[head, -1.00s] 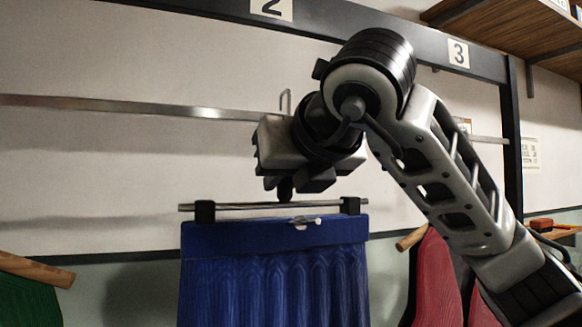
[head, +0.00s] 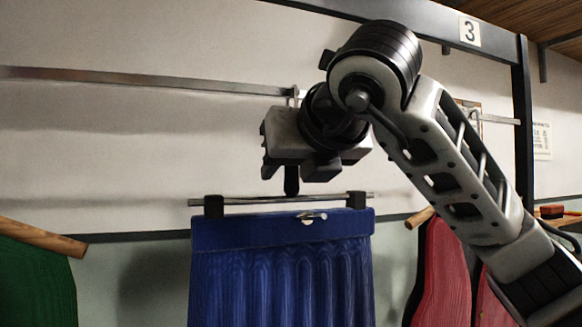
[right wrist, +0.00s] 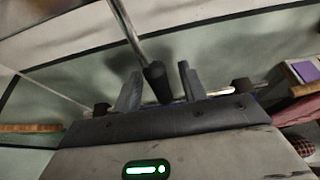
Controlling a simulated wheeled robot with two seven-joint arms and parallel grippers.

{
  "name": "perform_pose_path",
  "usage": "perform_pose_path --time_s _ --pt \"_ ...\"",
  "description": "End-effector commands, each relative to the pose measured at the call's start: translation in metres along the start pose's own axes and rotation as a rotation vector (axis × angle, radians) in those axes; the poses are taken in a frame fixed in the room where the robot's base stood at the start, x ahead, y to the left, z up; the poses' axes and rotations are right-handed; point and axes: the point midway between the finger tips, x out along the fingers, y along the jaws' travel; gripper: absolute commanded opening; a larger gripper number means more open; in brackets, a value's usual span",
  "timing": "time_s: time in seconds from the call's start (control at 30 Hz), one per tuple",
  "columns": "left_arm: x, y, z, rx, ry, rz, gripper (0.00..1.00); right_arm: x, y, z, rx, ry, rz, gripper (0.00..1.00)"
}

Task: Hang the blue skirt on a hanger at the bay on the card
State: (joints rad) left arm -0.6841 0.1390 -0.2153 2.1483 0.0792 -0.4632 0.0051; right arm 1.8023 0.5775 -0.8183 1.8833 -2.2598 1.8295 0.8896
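The blue skirt (head: 282,265) hangs upright in the middle of the head view, its waistband in two black clips of a hanger (head: 262,201) with a metal bar. A small pale tag or pin shows on the waistband. My right gripper (head: 291,185) is just above the bar. The hook (head: 296,96) rises behind the gripper, overlapping the metal rail (head: 140,80); contact cannot be told. The card cannot be identified for certain. My left gripper is out of view.
A number 3 plate (head: 469,31) is on the dark overhead beam. A green garment (head: 35,280) hangs at left and a red one (head: 447,270) at right, behind my arm. A wall sheet (head: 541,140) at right is unreadable. The rail left of the hook looks clear.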

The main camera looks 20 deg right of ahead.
Motion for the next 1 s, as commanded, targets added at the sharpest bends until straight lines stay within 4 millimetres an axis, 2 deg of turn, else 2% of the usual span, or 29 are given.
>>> perform_pose_path --time_s 0.23,0.37,0.47,0.8,1.0 --pt "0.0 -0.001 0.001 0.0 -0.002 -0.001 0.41 0.0 0.0 -0.002 -0.002 0.005 -0.001 0.41" --pt "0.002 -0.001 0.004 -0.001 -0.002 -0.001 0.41 -0.01 0.001 -0.001 -0.002 0.001 0.001 0.41" --pt "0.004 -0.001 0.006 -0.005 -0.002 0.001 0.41 -0.027 0.001 -0.002 -0.003 -0.002 0.001 0.41" --pt "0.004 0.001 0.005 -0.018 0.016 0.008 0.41 -0.108 -0.001 0.0 -0.001 -0.008 -0.004 0.41" --pt "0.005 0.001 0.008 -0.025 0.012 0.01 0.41 -0.142 -0.001 0.0 0.0 -0.004 -0.003 0.41"
